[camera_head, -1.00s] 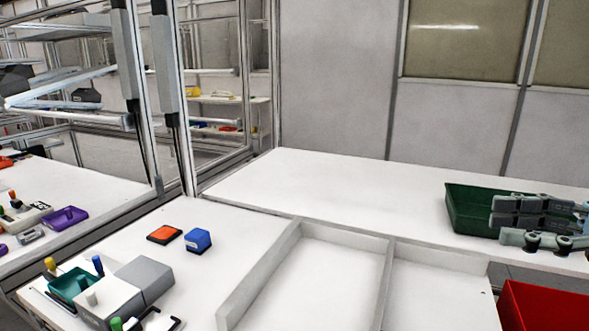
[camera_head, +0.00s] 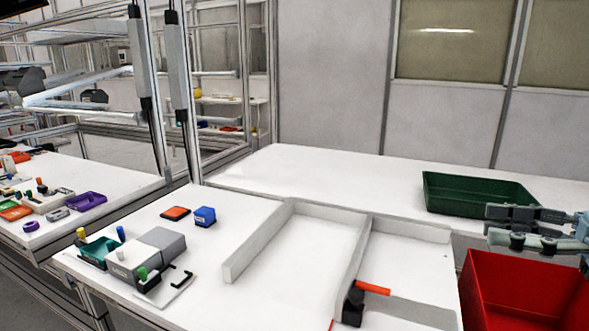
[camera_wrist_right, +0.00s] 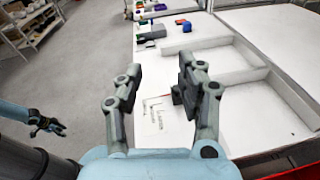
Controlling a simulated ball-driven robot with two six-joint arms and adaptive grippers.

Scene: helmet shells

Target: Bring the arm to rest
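My right gripper (camera_head: 490,225) is at the right edge of the head view, in front of the green bin and above the red bin. In the right wrist view, its two fingers (camera_wrist_right: 158,72) are spread apart with nothing between them. My left gripper (camera_wrist_right: 46,124) is small at the left of the right wrist view, over the floor; its finger opening is too small to judge. It does not show in the head view. No helmet shell can be made out.
A green bin (camera_head: 440,205) stands on the back table. A red bin (camera_head: 480,292) is at the lower right. White dividers (camera_head: 262,240) frame bare table areas; a black object with an orange bar (camera_head: 373,287) stands there. A blue block (camera_head: 204,216) and grey box (camera_head: 130,262) are left.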

